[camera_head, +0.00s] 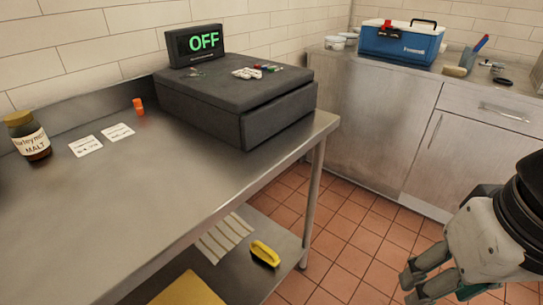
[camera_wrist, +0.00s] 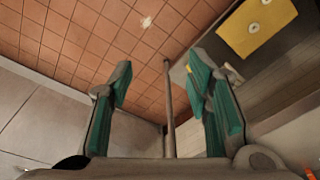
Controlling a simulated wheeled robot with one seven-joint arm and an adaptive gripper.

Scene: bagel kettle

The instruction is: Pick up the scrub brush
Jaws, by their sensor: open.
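What looks like the scrub brush (camera_head: 264,252), yellow on top with a dark underside, lies on the low shelf under the steel table, near the shelf's right end. My gripper (camera_head: 414,288) is at the lower right of the head view, above the tiled floor, well to the right of the brush and apart from it. A small yellow bit (camera_wrist: 188,69) beside the right finger may be the brush, mostly hidden.
The steel table (camera_head: 180,185) stands above the shelf, with its leg (camera_head: 313,200) beside the brush. A grey cash drawer (camera_head: 235,95) and a malt jar (camera_head: 29,138) stand on top. A yellow sheet (camera_head: 188,290) lies at the shelf's front. Tiled floor (camera_head: 345,230) is clear.

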